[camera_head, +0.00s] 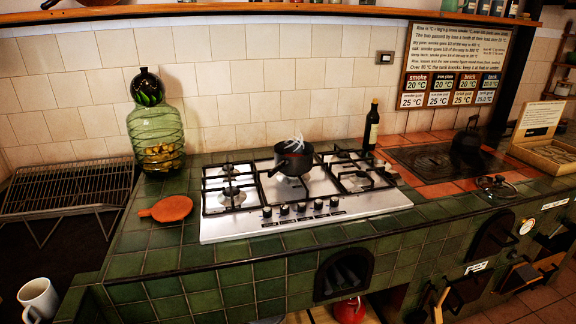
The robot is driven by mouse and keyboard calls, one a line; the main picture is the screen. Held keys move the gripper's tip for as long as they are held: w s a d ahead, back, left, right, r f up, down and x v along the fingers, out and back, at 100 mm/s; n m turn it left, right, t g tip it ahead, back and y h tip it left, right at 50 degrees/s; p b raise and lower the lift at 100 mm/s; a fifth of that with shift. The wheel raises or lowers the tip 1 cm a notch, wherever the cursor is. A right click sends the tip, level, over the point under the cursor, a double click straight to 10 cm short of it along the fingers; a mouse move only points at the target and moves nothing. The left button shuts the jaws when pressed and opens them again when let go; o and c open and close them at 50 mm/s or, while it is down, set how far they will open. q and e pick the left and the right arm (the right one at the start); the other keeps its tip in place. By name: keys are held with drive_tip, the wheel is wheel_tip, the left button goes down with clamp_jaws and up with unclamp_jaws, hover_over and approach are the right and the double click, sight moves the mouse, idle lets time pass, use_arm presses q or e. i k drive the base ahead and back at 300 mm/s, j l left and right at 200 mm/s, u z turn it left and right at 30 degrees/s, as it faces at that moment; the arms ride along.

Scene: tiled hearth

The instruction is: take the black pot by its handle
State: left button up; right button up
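The black pot (298,161) stands upright on the middle rear part of the silver gas hob (222,229). Its dark handle points toward the front left of the hob. White curved shapes show at the pot's top; I cannot tell if they are steam or a utensil. Neither of my grippers is in view.
A dark bottle (371,126) stands behind the hob's right side. A green glass jar (156,138) and an orange-brown board (168,208) are to the left. A black kettle (467,144) and a lid (497,188) are right. The green tiled front edge is clear.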

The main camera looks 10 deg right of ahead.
sight(300, 161)
drive_tip(key=i+l+u, duration=0.35)
drive_tip(key=l+u, duration=0.2)
drive_tip(key=i+l+u, duration=0.25)
drive_tip(key=l, duration=0.25)
drive_tip(key=l+u, duration=0.25)
drive_tip(key=l, duration=0.15)
drive_tip(key=l+u, duration=0.3)
drive_tip(key=l, duration=0.15)
